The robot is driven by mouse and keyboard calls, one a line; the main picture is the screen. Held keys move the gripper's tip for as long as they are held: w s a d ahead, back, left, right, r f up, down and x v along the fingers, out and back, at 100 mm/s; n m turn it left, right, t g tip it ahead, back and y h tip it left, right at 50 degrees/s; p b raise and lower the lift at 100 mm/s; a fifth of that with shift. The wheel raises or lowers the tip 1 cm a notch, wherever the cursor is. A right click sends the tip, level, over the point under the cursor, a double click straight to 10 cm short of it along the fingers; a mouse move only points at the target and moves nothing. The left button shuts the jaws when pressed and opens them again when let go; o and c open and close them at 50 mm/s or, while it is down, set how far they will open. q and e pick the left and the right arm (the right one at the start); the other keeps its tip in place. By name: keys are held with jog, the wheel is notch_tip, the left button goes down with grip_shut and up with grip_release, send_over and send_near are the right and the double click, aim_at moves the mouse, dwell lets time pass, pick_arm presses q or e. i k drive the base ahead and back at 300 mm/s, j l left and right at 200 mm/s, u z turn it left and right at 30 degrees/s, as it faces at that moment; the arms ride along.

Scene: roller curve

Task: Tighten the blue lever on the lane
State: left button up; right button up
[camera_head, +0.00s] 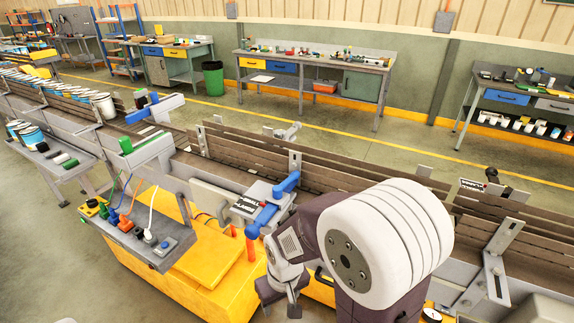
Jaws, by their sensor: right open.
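Blue lever-like parts show on the near side of the roller lane (330,180). One blue part (287,183) sits against the lane's side rail, and a longer blue bar (262,219) slants down from beside it. I cannot tell whether they are one piece. My right gripper (281,294) is below and slightly right of the blue bar, apart from it. It points down with its fingers open and nothing seen between them. My white and dark right arm hides part of the lane behind it. My left gripper is not in view.
A yellow cabinet (205,272) stands in front of the lane, with a grey control box (150,240) and cables at its left. Another blue part (155,108) is farther left on the lane. White buckets (103,105) stand at far left. Workbenches (315,68) line the back wall.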

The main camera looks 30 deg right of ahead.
aim_at(277, 189)
jog(key=z, duration=1.1)
